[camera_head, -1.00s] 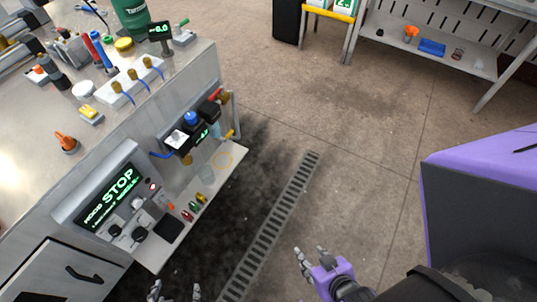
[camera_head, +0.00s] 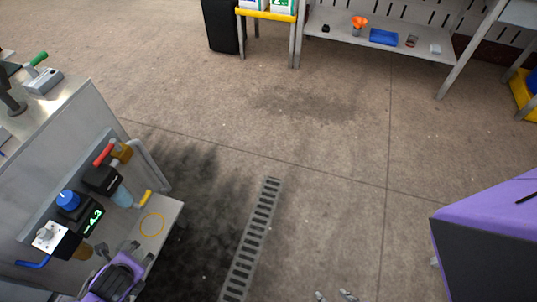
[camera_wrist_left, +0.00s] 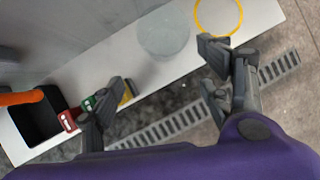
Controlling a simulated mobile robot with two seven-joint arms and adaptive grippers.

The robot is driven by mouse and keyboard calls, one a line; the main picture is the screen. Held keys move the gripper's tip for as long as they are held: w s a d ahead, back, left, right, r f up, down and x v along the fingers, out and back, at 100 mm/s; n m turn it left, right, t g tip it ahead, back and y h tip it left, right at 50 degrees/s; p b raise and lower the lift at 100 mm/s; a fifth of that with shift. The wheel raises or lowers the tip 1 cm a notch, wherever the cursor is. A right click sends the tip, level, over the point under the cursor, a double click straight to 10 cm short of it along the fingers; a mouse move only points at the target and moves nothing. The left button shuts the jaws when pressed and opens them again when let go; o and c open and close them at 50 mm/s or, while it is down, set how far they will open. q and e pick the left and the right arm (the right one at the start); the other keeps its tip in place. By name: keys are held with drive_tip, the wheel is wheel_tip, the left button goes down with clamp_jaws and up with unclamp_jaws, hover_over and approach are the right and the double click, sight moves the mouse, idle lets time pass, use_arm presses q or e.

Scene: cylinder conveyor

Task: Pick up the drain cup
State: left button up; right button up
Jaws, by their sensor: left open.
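A clear, greyish round cup (camera_wrist_left: 163,33), which looks like the drain cup, stands on the pale shelf in the left wrist view. The fingertips of my right gripper (camera_head: 334,296) show apart at the bottom edge of the head view.
A yellow ring (camera_head: 152,224) marks the shelf beside the cup. A floor grate (camera_head: 252,240) and open floor lie to the right.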

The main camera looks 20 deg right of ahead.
use_arm(q)
drive_tip(key=w, duration=0.2)
drive_tip(key=w+m, duration=0.1)
drive_tip(key=shift+a+f+y+b, duration=0.25)
drive_tip(key=shift+a+y+b, duration=0.05)
drive_tip(key=x, duration=0.2)
drive_tip(key=b+x, duration=0.1)
drive_tip(key=x, duration=0.3)
drive_tip(key=shift+w+f, duration=0.2)
drive_tip(key=shift+w, duration=0.2)
use_arm(e)
drive_tip(key=shift+x, duration=1)
use_arm(q)
drive_tip(key=shift+c, duration=0.5)
drive_tip(key=c, duration=1.2)
